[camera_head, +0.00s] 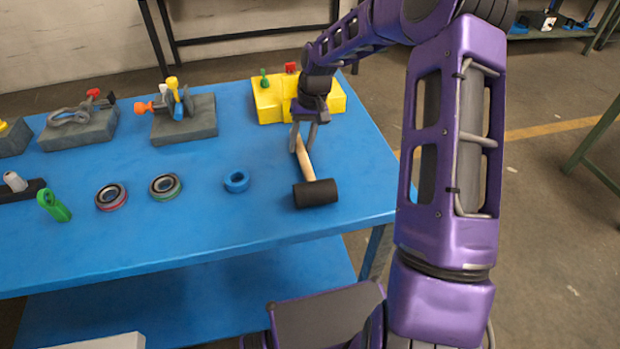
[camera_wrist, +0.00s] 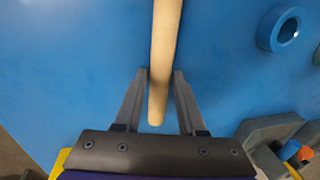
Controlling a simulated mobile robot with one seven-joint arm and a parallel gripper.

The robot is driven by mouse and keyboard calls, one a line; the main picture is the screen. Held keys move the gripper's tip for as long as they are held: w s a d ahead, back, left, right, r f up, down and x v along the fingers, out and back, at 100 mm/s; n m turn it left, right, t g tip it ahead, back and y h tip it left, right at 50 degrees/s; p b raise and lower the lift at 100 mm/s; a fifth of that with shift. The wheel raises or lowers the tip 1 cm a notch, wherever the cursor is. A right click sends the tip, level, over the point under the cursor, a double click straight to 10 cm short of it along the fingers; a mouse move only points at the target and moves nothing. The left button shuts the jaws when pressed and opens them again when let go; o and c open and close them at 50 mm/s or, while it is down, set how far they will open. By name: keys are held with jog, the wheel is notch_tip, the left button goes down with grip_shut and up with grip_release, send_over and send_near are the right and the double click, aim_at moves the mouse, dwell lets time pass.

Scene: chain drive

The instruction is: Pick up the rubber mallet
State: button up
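The rubber mallet has a black head (camera_head: 315,193) and a pale wooden handle (camera_head: 305,160). It lies on the blue table, its head toward the front edge and its handle toward the back. My gripper (camera_head: 304,145) is at the handle's far end. The handle's end lies between the fingers. The mallet's head is outside the wrist view.
A yellow block (camera_head: 268,108) with coloured parts stands just behind my gripper. A blue ring (camera_head: 237,181) lies left of the mallet. Two more rings (camera_head: 165,186), a green tool (camera_head: 53,206) and grey fixtures (camera_head: 183,127) are farther left. The table (camera_head: 240,220) is clear around the mallet's head.

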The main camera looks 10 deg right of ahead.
jog(key=shift+f, duration=0.1)
jog(key=shift+c, duration=0.2)
grip_shut()
dwell(1.2)
